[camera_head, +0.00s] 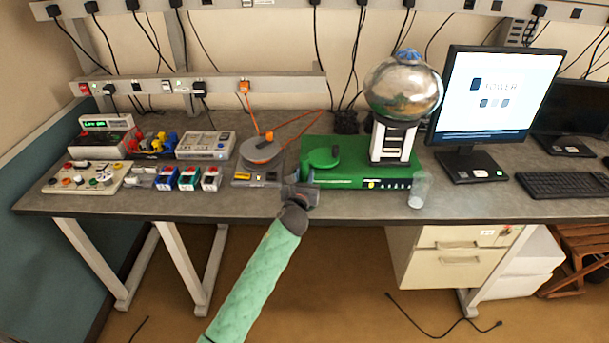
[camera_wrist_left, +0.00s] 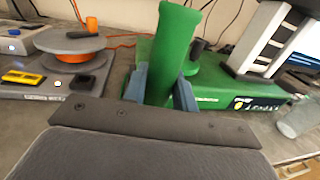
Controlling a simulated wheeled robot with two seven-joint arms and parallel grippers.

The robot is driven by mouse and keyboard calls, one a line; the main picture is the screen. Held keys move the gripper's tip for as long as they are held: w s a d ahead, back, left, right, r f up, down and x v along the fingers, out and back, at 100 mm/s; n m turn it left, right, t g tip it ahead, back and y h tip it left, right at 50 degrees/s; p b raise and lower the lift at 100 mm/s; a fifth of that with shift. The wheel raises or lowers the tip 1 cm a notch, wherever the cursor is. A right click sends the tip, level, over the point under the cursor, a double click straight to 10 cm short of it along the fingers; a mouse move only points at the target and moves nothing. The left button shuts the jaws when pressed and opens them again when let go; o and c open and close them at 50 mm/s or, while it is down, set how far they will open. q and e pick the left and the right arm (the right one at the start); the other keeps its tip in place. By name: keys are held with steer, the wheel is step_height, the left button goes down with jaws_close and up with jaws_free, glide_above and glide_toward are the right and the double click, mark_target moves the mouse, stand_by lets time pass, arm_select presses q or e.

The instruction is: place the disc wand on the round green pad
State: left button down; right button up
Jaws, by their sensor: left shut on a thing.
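My left gripper (camera_head: 300,190) is shut on a green, upright, rod-like thing, which I take for the disc wand (camera_head: 305,168). In the left wrist view the wand (camera_wrist_left: 173,50) stands between the two blue-grey fingertips, its top at the picture's upper edge. I cannot clearly make out a disc on it. A round green pad (camera_head: 322,158) lies on top of the green box, just right of the wand in the head view. In the left wrist view the pad (camera_wrist_left: 190,68) is partly hidden behind the wand. A gap between wand and pad is hard to judge. My right gripper is out of view.
The green box (camera_head: 345,183) also carries a stand with a silver dome (camera_head: 403,88). A clear cup (camera_head: 418,190) stands right of the box's front. A grey disc device with orange cable (camera_head: 262,154) is close on the left. Bare table lies along the front edge.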

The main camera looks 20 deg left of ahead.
arm_select(q)
steer(key=shift+f, duration=0.25)
steer(key=c, duration=1.1)
jaws_free()
